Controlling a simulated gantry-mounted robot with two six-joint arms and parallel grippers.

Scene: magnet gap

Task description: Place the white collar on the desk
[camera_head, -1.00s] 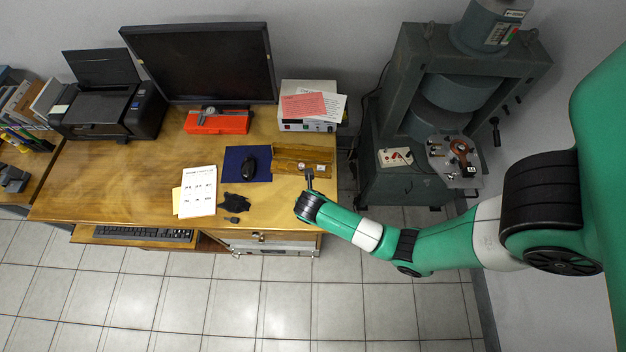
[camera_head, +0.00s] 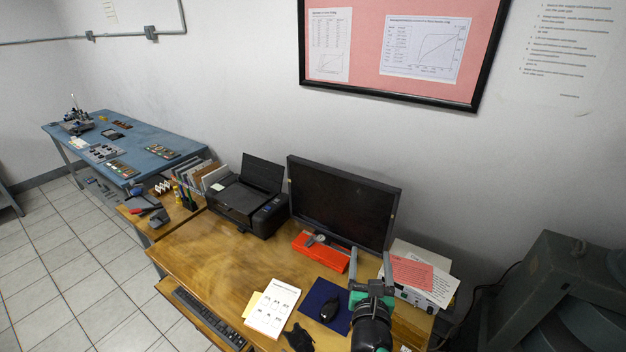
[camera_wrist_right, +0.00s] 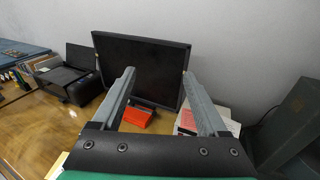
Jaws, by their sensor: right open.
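The wooden desk (camera_head: 205,262) fills the lower middle of the head view, and its top also shows in the wrist view (camera_wrist_right: 45,125). My right gripper (camera_head: 371,256) is open over the right part of the desk, its fingers pointing toward the monitor. In the wrist view the two grey fingers (camera_wrist_right: 158,75) are wide apart with nothing between them. I cannot make out the white collar for certain in either view; my right arm and the picture edge hide the desk's front right. My left gripper is not in view.
A monitor (camera_head: 340,200), printer (camera_head: 247,200) and orange case (camera_head: 320,253) with a caliper stand along the back. A mouse (camera_head: 329,309) on a blue pad, printed sheets (camera_head: 272,307) and a black glove-like item (camera_head: 298,338) lie in front. The desk's left middle is clear.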

